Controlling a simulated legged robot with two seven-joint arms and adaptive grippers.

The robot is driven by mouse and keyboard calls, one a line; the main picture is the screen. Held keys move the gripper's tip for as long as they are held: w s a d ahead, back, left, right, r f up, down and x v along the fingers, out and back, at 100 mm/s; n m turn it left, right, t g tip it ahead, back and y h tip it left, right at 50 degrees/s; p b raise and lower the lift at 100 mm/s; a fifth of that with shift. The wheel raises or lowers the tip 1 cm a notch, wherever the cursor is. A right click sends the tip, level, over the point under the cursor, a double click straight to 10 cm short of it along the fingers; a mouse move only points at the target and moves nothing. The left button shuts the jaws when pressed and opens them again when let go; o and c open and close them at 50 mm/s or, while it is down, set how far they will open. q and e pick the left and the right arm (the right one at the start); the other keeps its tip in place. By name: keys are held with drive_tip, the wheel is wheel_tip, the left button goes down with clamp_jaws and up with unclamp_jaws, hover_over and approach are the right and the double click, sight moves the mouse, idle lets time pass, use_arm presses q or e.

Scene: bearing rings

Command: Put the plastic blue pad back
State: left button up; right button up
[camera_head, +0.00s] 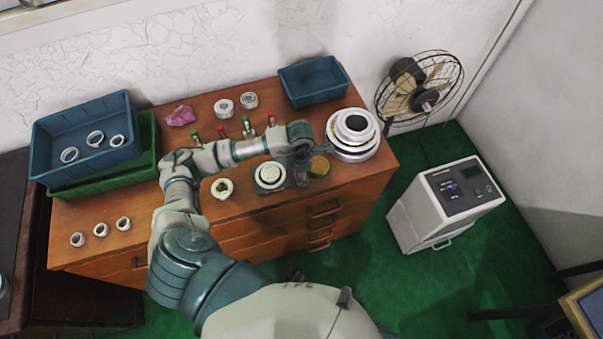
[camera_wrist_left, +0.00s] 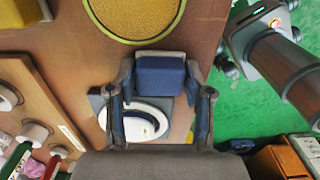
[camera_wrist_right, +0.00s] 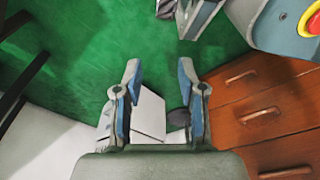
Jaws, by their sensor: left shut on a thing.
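The blue pad (camera_wrist_left: 160,77) is a small block held between the two fingers of my left gripper (camera_wrist_left: 160,92) in the left wrist view. In the head view, my left gripper (camera_head: 303,156) is over the right part of the desk, and the pad cannot be made out there. A white ring on a dark square base (camera_head: 270,177) is close by; the ring (camera_wrist_left: 146,122) shows beyond the fingers in the left wrist view. My right gripper (camera_wrist_right: 158,82) is open and empty above the green floor in the right wrist view; the head view does not show it.
A yellow round disc (camera_head: 320,166) and stacked metal rings (camera_head: 352,135) are close to my left gripper. Red and green handled tools (camera_head: 221,131) stand behind my arm. Blue bins (camera_head: 60,133) (camera_head: 314,82) sit at the desk's ends. A white machine (camera_head: 445,205) stands on the floor.

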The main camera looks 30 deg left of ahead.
use_arm(q)
drive_tip(key=o, duration=0.7)
drive_tip(key=shift+a+f, duration=0.1)
drive_tip(key=shift+a, duration=0.15)
drive_tip(key=o, duration=0.3)
drive_tip(key=shift+a, duration=0.25)
drive_tip(key=shift+a+f, duration=0.15)
drive_tip(key=shift+a, duration=0.15)
drive_tip(key=shift+d, duration=0.25)
drive_tip(key=shift+d+r, duration=0.2)
drive_tip(key=shift+r, duration=0.2)
drive_tip(key=r, duration=0.5)
drive_tip(key=shift+w+d+r+p, duration=0.1)
drive_tip(key=shift+d+r+p, duration=0.1)
drive_tip(key=shift+p, duration=0.1)
wheel_tip(320, 180, up, 6)
drive_tip(key=shift+a+r, duration=0.1)
drive_tip(key=shift+r, duration=0.05)
use_arm(e)
drive_tip(key=shift+s+a+f, duration=0.35)
drive_tip(key=shift+f, duration=0.15)
